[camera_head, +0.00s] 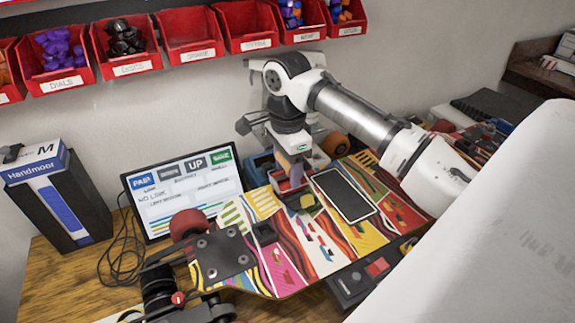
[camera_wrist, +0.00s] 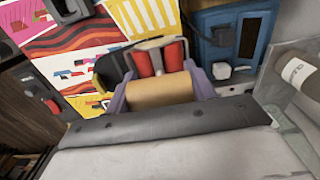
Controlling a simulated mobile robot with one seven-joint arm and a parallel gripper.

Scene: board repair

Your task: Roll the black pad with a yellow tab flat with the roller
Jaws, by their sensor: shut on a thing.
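My gripper (camera_head: 291,148) points down above the far middle of the colourful board (camera_head: 352,238). It is shut on the roller, whose tan cylinder (camera_wrist: 160,92) and purple frame (camera_wrist: 203,82) show in the wrist view. The roller's tan and purple parts show small below the gripper in the head view (camera_head: 291,166). Just in front of it, a small dark pad with a yellow tab (camera_head: 307,202) lies on the board, partly hidden. I cannot tell whether the roller touches the pad. The fingertips are hard to make out.
A black rectangle with a pale border (camera_head: 343,195) lies on the board to the right. A screen (camera_head: 184,192) stands at the left. Red bins (camera_head: 188,46) line the wall.

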